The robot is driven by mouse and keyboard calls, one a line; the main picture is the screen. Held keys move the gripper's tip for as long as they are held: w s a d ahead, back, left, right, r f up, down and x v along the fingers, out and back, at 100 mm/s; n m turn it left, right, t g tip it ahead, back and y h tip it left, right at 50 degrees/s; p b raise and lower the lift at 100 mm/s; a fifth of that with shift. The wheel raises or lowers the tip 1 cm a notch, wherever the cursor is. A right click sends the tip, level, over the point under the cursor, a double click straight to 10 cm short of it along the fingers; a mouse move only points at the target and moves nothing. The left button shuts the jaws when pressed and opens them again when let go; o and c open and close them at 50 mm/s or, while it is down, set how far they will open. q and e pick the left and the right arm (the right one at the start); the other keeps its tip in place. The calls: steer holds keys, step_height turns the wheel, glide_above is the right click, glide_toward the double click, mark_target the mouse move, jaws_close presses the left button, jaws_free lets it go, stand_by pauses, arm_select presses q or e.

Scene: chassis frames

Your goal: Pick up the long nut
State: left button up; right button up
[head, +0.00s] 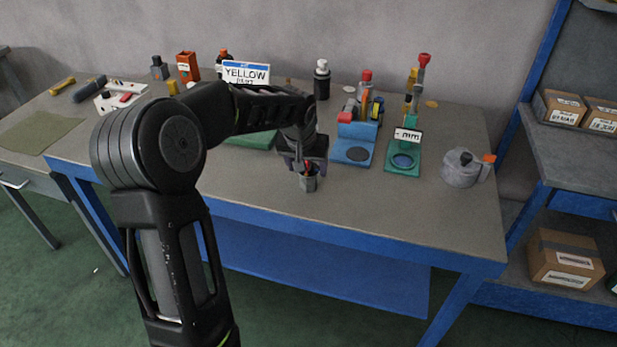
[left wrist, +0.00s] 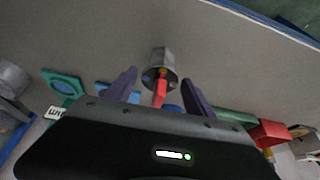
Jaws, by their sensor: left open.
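A grey metal piece that looks like the long nut (head: 308,182) stands on the workbench near its front edge. It also shows in the left wrist view (left wrist: 163,56), with a dark opening facing the camera and something red and orange at it. Whether the red part sits inside it or in front of it, I cannot tell. My left gripper (head: 307,165) is directly above the piece, pointing down. In the left wrist view its two fingers (left wrist: 160,82) are open, one on each side of the line to the piece, and they do not visibly grip it. My right gripper is not in view.
On the workbench (head: 400,220), blue (head: 352,152) and green (head: 403,160) stands are right of the gripper. A grey round canister (head: 462,170) stands further right. A "YELLOW" sign (head: 246,73) and bottles are behind. The front right of the bench is clear.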

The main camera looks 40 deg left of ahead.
mark_target(308, 172)
arm_select(q)
steer(key=x, duration=0.4)
steer(key=shift+p, duration=0.3)
steer(key=shift+r, duration=0.1)
steer(key=shift+c, duration=0.2)
jaws_close()
stand_by(0.4)
